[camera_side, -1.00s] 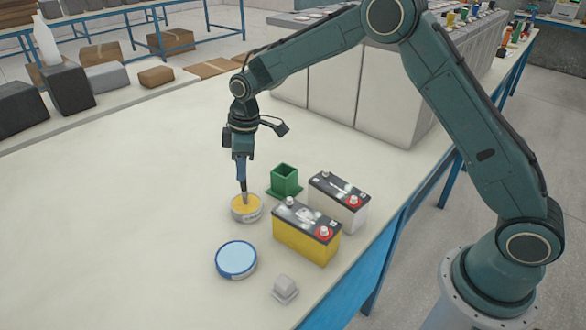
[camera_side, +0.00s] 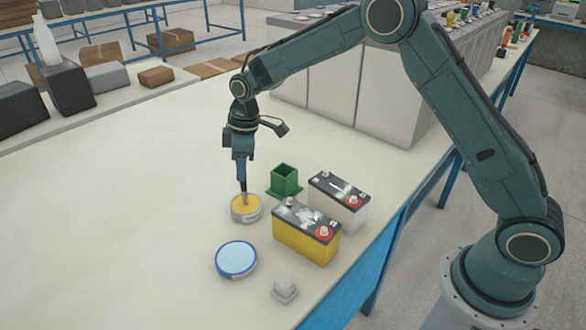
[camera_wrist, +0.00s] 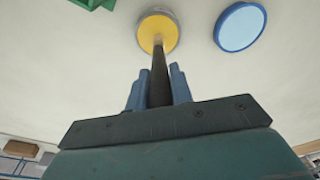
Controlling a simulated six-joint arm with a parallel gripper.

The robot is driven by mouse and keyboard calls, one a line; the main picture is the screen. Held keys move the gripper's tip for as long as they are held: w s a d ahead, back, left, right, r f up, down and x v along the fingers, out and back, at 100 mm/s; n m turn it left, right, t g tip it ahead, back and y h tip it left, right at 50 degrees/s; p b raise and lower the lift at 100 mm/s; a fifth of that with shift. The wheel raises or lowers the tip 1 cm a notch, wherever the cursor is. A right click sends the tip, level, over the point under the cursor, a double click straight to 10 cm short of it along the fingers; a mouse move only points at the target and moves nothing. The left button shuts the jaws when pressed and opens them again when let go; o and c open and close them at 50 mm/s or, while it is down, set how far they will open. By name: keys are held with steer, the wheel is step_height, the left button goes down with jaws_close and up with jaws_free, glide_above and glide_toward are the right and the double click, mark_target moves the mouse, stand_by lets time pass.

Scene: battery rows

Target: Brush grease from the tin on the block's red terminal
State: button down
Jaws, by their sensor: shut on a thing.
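My gripper (camera_side: 241,181) is shut on a dark-handled brush (camera_side: 243,190), held upright with its tip down in the open tin of yellow grease (camera_side: 246,213). In the wrist view the brush (camera_wrist: 159,75) runs from between the blue fingers (camera_wrist: 158,88) to the tin (camera_wrist: 152,30); its tip is at the grease. Two batteries stand right of the tin: a yellow one (camera_side: 300,244) nearer and a white one (camera_side: 345,215) behind it. Each has a red terminal at its right end, on the yellow battery (camera_side: 324,233) and the white one (camera_side: 353,201). I cannot tell which is the task's block.
A blue-topped round lid or tin (camera_side: 236,259) lies in front of the grease tin. A green square holder (camera_side: 285,182) stands behind the yellow battery. A small grey block (camera_side: 285,287) sits near the table's front edge.

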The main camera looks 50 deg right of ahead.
steer(key=shift+f, duration=0.1)
stand_by(0.3)
steer(key=shift+r, duration=3.55)
steer(key=shift+s+d, duration=0.1)
steer(key=s+d+r+m+h, duration=0.1)
steer(key=s+d+m+h, duration=0.1)
steer(key=s+d+m, duration=0.5)
steer(key=shift+s+d+r+m+t, duration=0.35)
steer(key=shift+d+m, duration=1.2)
steer(key=shift+m, duration=1.65)
steer(key=shift+s, duration=0.1)
steer(key=s+d+r+g, duration=0.1)
steer(key=s+r, duration=0.1)
steer(key=s, duration=0.4)
steer(key=s+d+r+g, duration=0.1)
steer(key=s+d+r, duration=0.1)
steer(key=s, duration=0.5)
steer(key=shift+s+r, duration=0.15)
steer(key=shift+r, duration=0.7)
